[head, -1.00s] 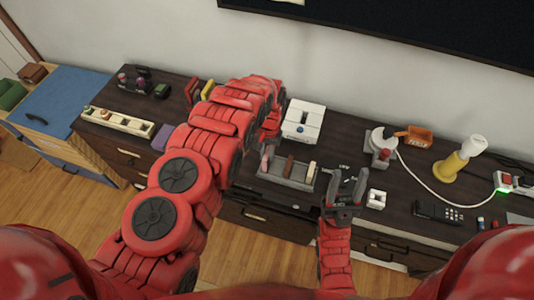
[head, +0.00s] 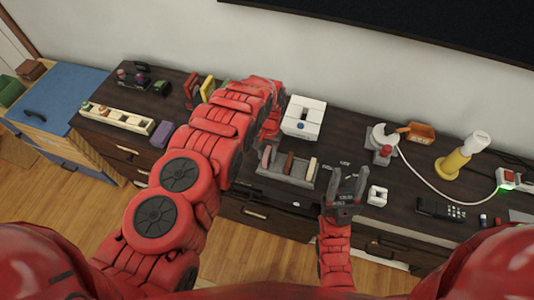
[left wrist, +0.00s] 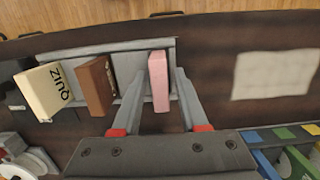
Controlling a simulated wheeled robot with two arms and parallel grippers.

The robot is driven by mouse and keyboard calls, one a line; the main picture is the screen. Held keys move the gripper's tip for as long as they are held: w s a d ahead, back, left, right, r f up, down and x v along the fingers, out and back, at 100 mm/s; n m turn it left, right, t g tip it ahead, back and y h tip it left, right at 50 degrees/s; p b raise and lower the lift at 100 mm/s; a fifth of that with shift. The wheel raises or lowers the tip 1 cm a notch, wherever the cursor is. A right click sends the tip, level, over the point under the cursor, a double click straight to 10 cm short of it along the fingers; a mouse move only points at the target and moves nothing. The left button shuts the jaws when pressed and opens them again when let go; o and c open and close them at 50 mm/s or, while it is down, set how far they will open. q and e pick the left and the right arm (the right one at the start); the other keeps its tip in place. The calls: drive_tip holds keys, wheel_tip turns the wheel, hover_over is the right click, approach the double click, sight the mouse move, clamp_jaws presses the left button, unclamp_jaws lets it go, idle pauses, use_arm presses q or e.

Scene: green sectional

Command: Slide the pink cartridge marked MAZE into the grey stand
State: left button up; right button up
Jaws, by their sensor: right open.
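The grey stand (head: 286,176) sits near the front edge of the dark cabinet top; it also shows in the left wrist view (left wrist: 126,51). The pink cartridge (head: 266,157) stands upright in its left end slot, at the right end in the left wrist view (left wrist: 159,78). No lettering on it is readable. A brown cartridge (left wrist: 97,85) and a cream one marked QUIZ (left wrist: 46,90) stand in the other slots. My left gripper (left wrist: 158,88) is open, its fingers on either side of the pink cartridge with gaps. My right gripper (head: 346,183) is open and empty, right of the stand.
A white box (head: 303,118) stands behind the stand. A small white block (head: 377,195) lies right of my right gripper. Farther right are a remote (head: 441,210), a yellow-and-white bottle-like item (head: 460,157) and a white cable.

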use_arm(q)
drive_tip(key=shift+o, duration=0.7)
drive_tip(key=shift+r, duration=0.1)
drive_tip(key=r+b, duration=0.1)
drive_tip(key=r, duration=0.1)
drive_tip(key=r+b, duration=0.1)
drive_tip(key=r, duration=0.2)
drive_tip(key=w+r+b, duration=0.1)
drive_tip(key=r, duration=0.1)
drive_tip(key=shift+d+r, duration=0.2)
drive_tip(key=shift+r, duration=0.2)
wheel_tip(320, 180, up, 9)
drive_tip(key=w+p, duration=0.1)
drive_tip(key=p, duration=0.4)
drive_tip(key=shift+d+r, duration=0.15)
